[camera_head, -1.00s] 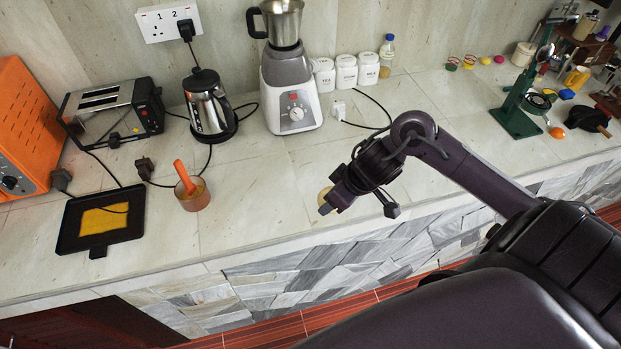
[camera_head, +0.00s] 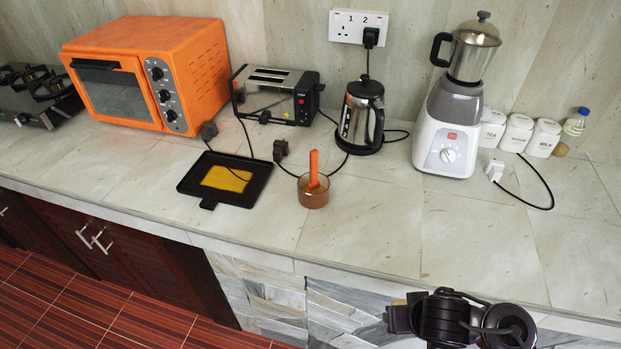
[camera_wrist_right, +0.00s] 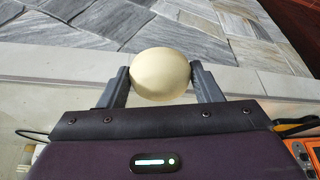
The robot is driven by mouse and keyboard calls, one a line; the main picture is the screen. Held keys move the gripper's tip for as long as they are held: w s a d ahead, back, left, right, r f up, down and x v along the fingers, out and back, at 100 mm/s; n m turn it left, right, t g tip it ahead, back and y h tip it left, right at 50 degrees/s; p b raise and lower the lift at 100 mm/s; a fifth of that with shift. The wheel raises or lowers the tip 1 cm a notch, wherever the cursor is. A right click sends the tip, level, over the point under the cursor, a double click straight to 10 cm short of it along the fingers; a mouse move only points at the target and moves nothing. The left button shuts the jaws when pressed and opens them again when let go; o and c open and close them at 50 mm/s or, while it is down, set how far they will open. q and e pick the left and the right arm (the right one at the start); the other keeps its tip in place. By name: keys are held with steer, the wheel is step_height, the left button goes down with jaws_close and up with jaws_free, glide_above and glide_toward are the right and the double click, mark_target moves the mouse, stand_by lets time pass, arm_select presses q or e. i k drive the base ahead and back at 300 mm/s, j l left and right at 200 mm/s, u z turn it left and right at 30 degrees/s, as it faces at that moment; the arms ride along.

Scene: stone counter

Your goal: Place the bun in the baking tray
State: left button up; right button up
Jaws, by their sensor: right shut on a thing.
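The baking tray (camera_head: 256,184) is a flat black square pan with a short handle, lying on the counter left of centre in the head view. A yellow patch covers the middle of its floor. My right gripper (camera_head: 396,318) is at the bottom of the head view, by the counter's front edge and to the right of the tray. In the right wrist view the pale round bun (camera_wrist_right: 160,75) sits between the two fingers of my right gripper (camera_wrist_right: 161,84), which are shut on it. The arm hides most of the bun in the head view. My left gripper is out of view.
A brown pot (camera_head: 313,197) with an orange handle stands right of the tray. Behind are an orange oven (camera_head: 150,75), a toaster (camera_head: 272,95), a kettle (camera_head: 360,118) and a blender (camera_head: 447,130). Black cords trail near the tray. The counter's front right is clear.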

mark_target(226, 179)
steer(key=i+j+z, duration=0.25)
steer(key=j+z, duration=0.15)
steer(key=j, duration=1.55)
steer(key=j+z, duration=0.4)
steer(key=j, duration=1.55)
